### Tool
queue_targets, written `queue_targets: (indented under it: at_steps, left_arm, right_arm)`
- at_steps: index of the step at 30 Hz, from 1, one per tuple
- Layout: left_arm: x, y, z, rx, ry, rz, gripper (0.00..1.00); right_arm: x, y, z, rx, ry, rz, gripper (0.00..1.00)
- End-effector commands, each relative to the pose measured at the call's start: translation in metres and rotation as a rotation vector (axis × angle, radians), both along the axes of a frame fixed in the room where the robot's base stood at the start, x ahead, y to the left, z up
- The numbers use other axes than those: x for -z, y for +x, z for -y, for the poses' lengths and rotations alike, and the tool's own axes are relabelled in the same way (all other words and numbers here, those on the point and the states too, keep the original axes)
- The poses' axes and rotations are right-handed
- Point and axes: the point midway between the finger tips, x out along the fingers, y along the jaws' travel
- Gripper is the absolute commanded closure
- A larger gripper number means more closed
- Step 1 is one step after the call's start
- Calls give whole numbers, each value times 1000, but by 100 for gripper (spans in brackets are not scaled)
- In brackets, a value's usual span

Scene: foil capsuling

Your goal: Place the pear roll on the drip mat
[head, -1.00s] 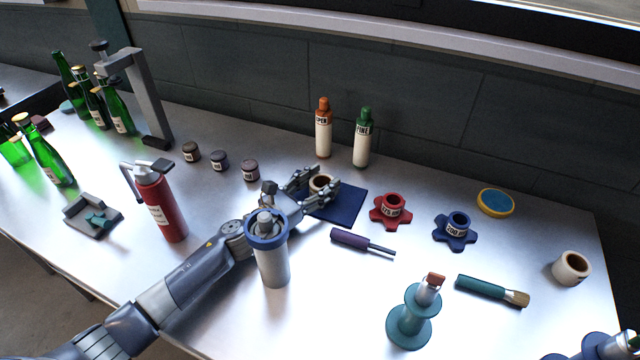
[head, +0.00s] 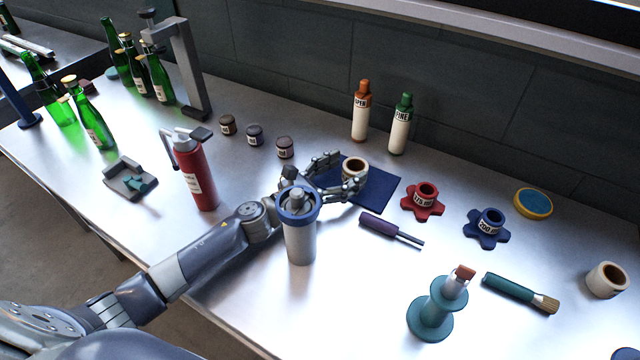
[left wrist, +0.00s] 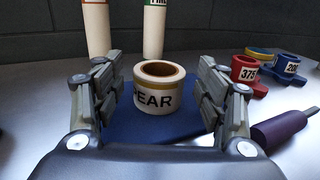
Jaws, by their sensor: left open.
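The pear roll (head: 354,168), a cream ring with a brown core, stands on the dark blue drip mat (head: 380,190). In the left wrist view the roll (left wrist: 158,92) reads "EAR" and rests upright on the mat (left wrist: 140,126). My left gripper (head: 341,175) is open, with one finger on either side of the roll. In the left wrist view, gaps show between the roll and both fingers of the gripper (left wrist: 160,95). My right gripper is not in view.
A grey canister with a blue rim (head: 300,235) stands in front of my left forearm. A purple-handled tool (head: 382,226) lies just before the mat. Orange-capped (head: 361,112) and green-capped (head: 401,125) bottles stand behind. A similar cream roll (head: 607,280) is far right.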

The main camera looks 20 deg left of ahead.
Motion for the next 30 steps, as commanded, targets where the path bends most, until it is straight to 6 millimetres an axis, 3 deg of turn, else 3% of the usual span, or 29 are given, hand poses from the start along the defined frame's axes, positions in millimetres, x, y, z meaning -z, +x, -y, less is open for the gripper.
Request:
queue_targets:
  at_steps: [3,12,18,30]
  left_arm:
    - [4,-24,-15,1,2,-2,34]
    - [3,-62,-41,0,0,-1,34]
    - [1,-72,-48,0,0,0,34]
    - [0,-73,-48,0,-1,1,34]
  right_arm:
    - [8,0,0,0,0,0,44]
    - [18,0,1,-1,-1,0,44]
    - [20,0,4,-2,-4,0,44]
    - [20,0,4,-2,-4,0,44]
